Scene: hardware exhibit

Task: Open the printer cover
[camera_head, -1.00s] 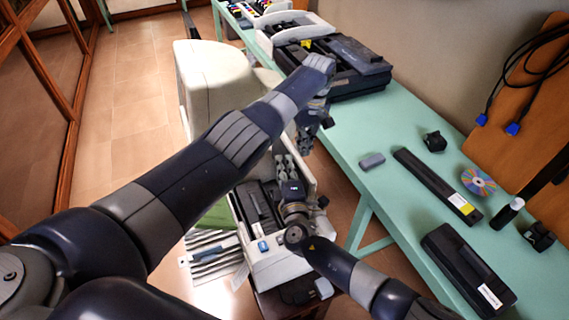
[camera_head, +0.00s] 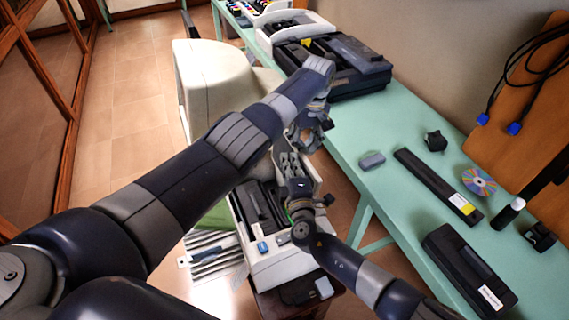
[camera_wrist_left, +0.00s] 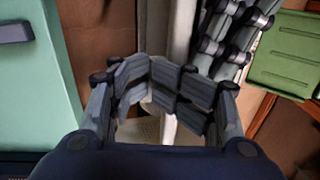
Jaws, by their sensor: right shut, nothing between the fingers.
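The white printer (camera_head: 280,268) stands low in the middle of the head view, with a dark inside. A pale upright panel shows at its right side; I cannot tell if it is the cover. My left gripper (camera_head: 312,132) hangs above the printer's far right side. In the left wrist view its fingers (camera_wrist_left: 152,92) bend inward close to a pale edge (camera_wrist_left: 165,35); whether they grip it is unclear. My right gripper (camera_head: 287,163) is shut and empty over the printer, just below the left one. My arms hide parts of the printer.
A green table (camera_head: 395,190) runs along the right, holding a black cartridge (camera_head: 468,268), a long dark bar (camera_head: 438,185), a disc (camera_head: 478,181) and a large black printer unit (camera_head: 350,85). A beige machine (camera_head: 215,75) stands behind my left arm. The tiled floor at left is clear.

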